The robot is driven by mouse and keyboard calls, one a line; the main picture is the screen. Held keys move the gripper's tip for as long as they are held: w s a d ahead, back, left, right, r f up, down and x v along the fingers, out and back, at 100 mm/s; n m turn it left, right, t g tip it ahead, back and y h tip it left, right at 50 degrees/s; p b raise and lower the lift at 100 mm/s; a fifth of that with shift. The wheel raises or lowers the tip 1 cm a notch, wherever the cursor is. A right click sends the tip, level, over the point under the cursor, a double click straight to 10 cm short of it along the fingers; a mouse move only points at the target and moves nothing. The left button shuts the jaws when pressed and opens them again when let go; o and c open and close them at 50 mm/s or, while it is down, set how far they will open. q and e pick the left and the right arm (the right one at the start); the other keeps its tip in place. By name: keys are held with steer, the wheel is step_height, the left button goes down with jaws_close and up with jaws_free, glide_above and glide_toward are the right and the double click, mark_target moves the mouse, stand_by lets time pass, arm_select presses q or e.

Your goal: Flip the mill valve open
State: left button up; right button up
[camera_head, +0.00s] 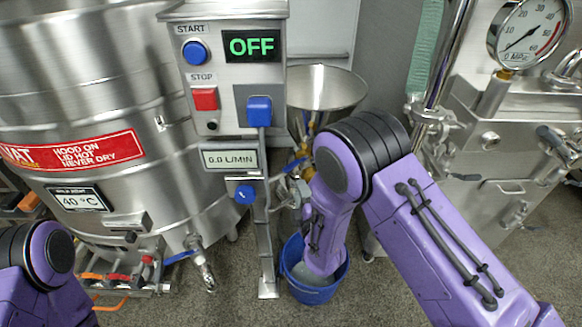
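The mill's steel funnel hopper (325,88) stands behind the control post. Brass-coloured fittings (301,150) show below it, partly covered by my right arm. I cannot tell which of these parts is the mill valve handle or how it is turned. My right arm reaches in from the lower right, bends in front of the hopper and points down over a blue bucket (313,288). Its gripper is mostly hidden, so I cannot tell its fingers or whether they touch anything. My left arm shows only at the lower left edge; its gripper is out of view.
The control post (228,95) reads OFF, with a blue START and a red STOP button; its flow display (230,158) reads 0.0 L/MIN. A large steel vat (85,75) stands left. A steel machine with a pressure gauge (528,33) stands right. Floor is open at front.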

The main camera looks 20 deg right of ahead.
mark_target(292, 169)
steer(key=shift+n, duration=0.9)
steer(key=w, duration=0.3)
steer(key=w+b, duration=0.1)
steer(key=w, duration=0.7)
steer(key=shift+d+r+b, duration=0.25)
steer(key=shift+r+b, duration=0.05)
steer(key=shift+b, duration=0.1)
jaws_close()
